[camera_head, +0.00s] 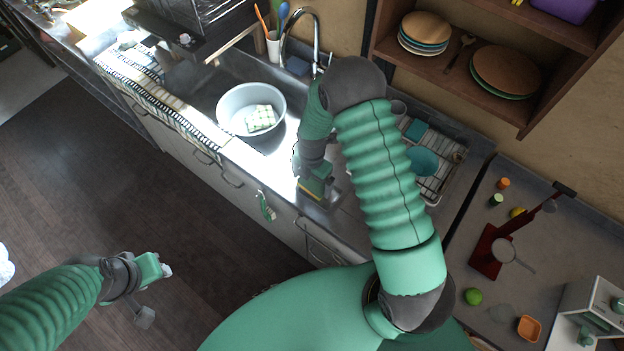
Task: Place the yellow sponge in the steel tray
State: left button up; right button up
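My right gripper (315,188) points down over the counter right of the sink, at a small shiny metal surface that looks like the steel tray (335,198). A small yellow patch (325,172) shows against its green hand and may be the yellow sponge. The hand and forearm hide the fingertips, so I cannot tell whether they grip it or whether it touches the tray. My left gripper (166,270) hangs at lower left over the wooden floor, away from the counter. Its fingers are too small to read, and nothing visible is in it.
A white basin (243,103) with a checked cloth (261,118) stands in the sink, near the curved tap (301,25). A dish rack (437,180) is behind my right arm. Shelves with plates hang above. A red stand (490,250) and small items occupy the right counter.

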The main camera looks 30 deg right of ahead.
aim_at(312, 183)
jog(key=shift+a+r, duration=0.1)
jog(key=shift+r, duration=0.1)
jog(key=shift+r+p, duration=0.65)
notch_tip(312, 183, up, 11)
jog(key=b, duration=0.2)
jog(key=s+a+r+m+t, duration=0.1)
jog(key=s+a+r+m, duration=0.2)
jog(key=s+m, duration=0.3)
jog(key=s+a+r+m+t, duration=0.1)
jog(key=s+a+r+m, duration=0.2)
jog(key=m, duration=1.3)
jog(key=s, duration=0.3)
jog(key=shift+r+t, duration=0.3)
jog(key=shift+r, duration=0.05)
